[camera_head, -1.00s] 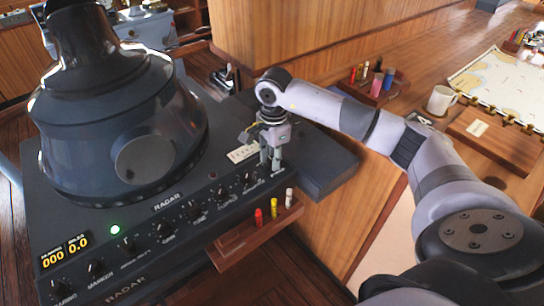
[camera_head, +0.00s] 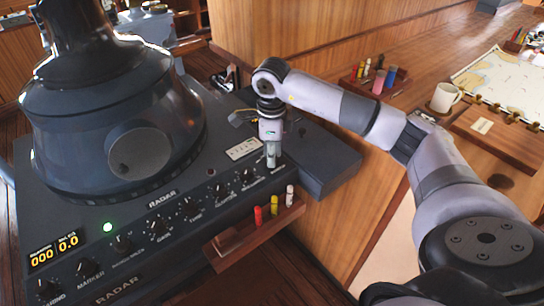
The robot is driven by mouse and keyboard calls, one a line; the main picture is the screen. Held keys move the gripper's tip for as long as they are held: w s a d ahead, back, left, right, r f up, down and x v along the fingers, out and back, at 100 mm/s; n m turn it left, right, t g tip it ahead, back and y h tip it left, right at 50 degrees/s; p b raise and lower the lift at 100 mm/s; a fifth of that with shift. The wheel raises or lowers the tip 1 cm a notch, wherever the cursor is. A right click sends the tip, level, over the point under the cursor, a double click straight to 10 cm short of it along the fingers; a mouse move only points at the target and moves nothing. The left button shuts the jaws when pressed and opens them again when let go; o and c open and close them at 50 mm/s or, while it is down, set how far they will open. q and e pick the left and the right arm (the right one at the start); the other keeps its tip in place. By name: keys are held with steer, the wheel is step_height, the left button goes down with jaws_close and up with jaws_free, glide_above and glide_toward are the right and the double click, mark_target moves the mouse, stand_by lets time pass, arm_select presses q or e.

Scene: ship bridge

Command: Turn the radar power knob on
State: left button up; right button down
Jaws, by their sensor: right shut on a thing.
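The radar console (camera_head: 190,245) fills the left side, with a row of black knobs along its front panel. My right gripper (camera_head: 272,163) points straight down at the right end of this row. It is shut on the rightmost knob, which its fingers hide almost fully; I take this to be the radar power knob. Its label is too small to read. A green lamp (camera_head: 107,227) glows on the panel, and the orange number display (camera_head: 54,250) is lit. My left gripper is not in view.
A wooden holder (camera_head: 250,245) with red, yellow and white markers sticks out below the gripped knob. The large radar hood (camera_head: 105,110) rises left of the gripper. A white mug (camera_head: 445,97) and a chart (camera_head: 500,75) lie on the right-hand counter.

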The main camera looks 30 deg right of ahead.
steer(key=shift+m+b, duration=0.35)
steer(key=shift+m, duration=0.85)
steer(key=c, duration=1.3)
jaws_free()
steer(key=shift+c, duration=0.2)
steer(key=shift+r, duration=0.1)
step_height(320, 180, up, 12)
steer(key=shift+s+a, duration=0.15)
steer(key=shift+a, duration=0.05)
